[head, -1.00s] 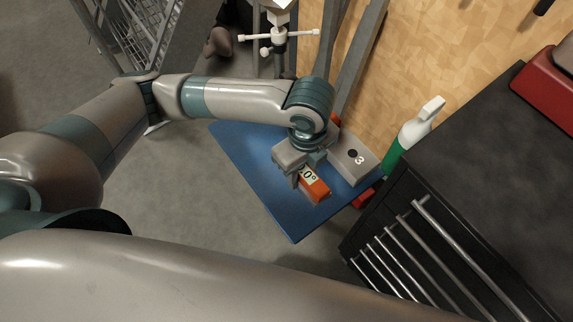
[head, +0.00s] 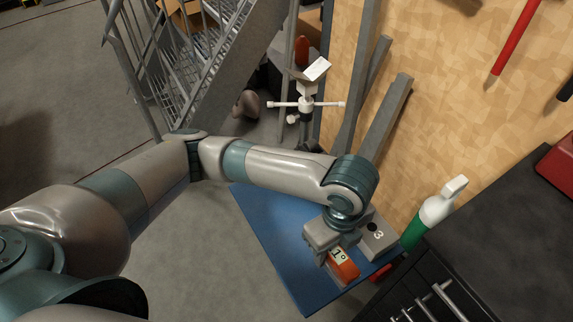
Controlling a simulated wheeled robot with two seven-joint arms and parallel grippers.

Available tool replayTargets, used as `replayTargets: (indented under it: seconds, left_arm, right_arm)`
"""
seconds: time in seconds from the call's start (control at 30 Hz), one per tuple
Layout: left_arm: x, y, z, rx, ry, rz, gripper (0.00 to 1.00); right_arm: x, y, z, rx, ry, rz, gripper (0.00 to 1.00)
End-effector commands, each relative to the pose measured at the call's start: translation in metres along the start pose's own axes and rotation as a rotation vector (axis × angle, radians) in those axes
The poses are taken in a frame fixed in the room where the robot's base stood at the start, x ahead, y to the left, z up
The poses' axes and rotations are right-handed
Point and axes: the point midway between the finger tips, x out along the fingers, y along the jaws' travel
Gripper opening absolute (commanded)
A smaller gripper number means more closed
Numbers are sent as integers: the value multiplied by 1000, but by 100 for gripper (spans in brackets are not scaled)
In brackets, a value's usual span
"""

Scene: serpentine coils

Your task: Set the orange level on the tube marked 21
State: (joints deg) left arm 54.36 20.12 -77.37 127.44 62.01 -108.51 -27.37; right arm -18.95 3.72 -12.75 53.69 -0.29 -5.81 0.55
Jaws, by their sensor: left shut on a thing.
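I cannot tell whether the level touches the mat. Several grey tubes (head: 362,85) lean against the wooden wall behind my left arm. No number shows on them, so I cannot tell which is marked 21. My right gripper is not in view.
The blue mat (head: 262,213) is bare at its left. A grey block marked 3 (head: 380,246) is right behind the gripper. A green and white spray bottle (head: 434,212) stands by the black cabinet (head: 500,240). A stand with a white crossbar (head: 306,104) is behind.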

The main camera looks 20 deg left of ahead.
Motion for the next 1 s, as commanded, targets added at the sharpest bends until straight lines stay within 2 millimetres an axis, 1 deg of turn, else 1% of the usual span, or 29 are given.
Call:
replayTargets:
  seconds: [0.17,0.27,0.37,0.57,0.8,1.0]
  left_arm:
    - [4,3,8,-125,8,2,11]
    - [8,6,17,-264,16,3,11]
    - [12,10,28,-449,25,6,11]
    - [25,23,59,-904,35,15,11]
    - [39,44,100,-1469,28,22,11]
    - [47,63,132,-1886,14,15,11]
  right_arm:
    - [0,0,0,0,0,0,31]
    - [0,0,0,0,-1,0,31]
    - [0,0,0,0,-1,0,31]
    - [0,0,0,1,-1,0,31]
    - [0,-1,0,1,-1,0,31]
    - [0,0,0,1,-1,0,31]
